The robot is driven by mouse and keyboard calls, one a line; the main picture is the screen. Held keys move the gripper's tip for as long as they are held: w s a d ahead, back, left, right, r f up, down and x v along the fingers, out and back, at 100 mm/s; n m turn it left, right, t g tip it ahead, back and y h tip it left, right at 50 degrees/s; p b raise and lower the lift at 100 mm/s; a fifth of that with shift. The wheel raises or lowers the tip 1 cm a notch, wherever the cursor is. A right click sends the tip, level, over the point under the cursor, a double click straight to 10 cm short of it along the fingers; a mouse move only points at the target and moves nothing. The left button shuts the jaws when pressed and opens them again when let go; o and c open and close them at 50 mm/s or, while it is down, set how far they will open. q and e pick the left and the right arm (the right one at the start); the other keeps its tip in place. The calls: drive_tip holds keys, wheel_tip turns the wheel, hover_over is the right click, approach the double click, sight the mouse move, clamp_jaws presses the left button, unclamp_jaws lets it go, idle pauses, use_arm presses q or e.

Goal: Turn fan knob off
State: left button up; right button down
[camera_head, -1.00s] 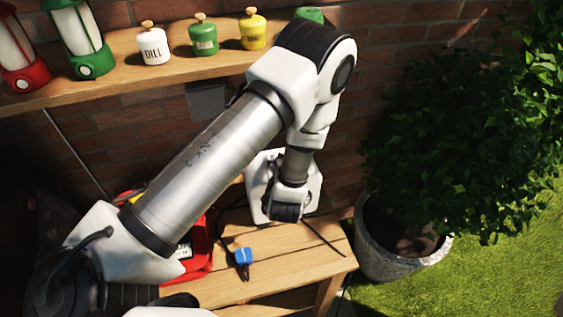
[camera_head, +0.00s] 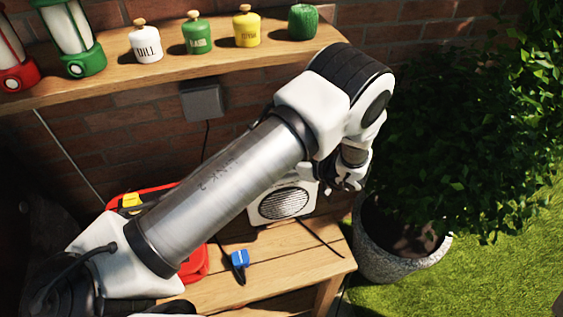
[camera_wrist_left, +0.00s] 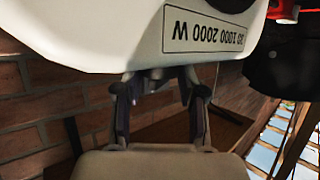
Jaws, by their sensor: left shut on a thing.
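The white fan heater (camera_head: 285,203) stands on the bench below the shelf, its round grille facing the front. In the left wrist view its white casing (camera_wrist_left: 90,35) fills the top, with an upside-down label reading numbers and a W. My left gripper (camera_wrist_left: 160,82) is at the casing's edge, just under this label, its fingers shut on a small grey part, the fan knob. The fingers mostly hide the knob, so its setting cannot be read. In the head view my left arm reaches across to the heater's right side. My right gripper is not in view.
A red toolbox (camera_head: 195,262) stands partly behind my left arm. A blue item (camera_head: 239,259) lies on the bench (camera_head: 300,265). The shelf (camera_head: 110,80) holds lanterns and jars. A potted bush (camera_head: 395,245) stands to the right. A brick wall is behind.

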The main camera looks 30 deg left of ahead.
use_arm(q)
drive_tip(key=shift+w+f+n+g+b, duration=0.15)
drive_tip(key=shift+f+n+g+b, duration=0.15)
drive_tip(key=shift+n+g+b, duration=0.5)
drive_tip(key=n+g+h+b, duration=0.1)
drive_tip(key=n+g+b, duration=0.1)
drive_tip(key=n+g+h+b, duration=0.1)
drive_tip(key=n+g+b, duration=0.1)
drive_tip(key=g+b, duration=0.1)
drive_tip(key=n+g+h+b, duration=0.1)
drive_tip(key=n+g+b, duration=0.1)
drive_tip(key=n, duration=0.1)
drive_tip(key=shift+w+a+f+g+h+b, duration=0.1)
drive_tip(key=shift+w+a+g+h+b, duration=0.2)
drive_tip(key=shift+g+b, duration=0.1)
drive_tip(key=shift+r+n+g+h+b, duration=0.25)
drive_tip(key=shift+n+g+h+b, duration=0.55)
drive_tip(key=shift+n+b, duration=0.3)
drive_tip(key=o, duration=1.1)
drive_tip(key=shift+o, duration=0.2)
drive_tip(key=shift+a, duration=0.1)
drive_tip(key=shift+r, duration=0.1)
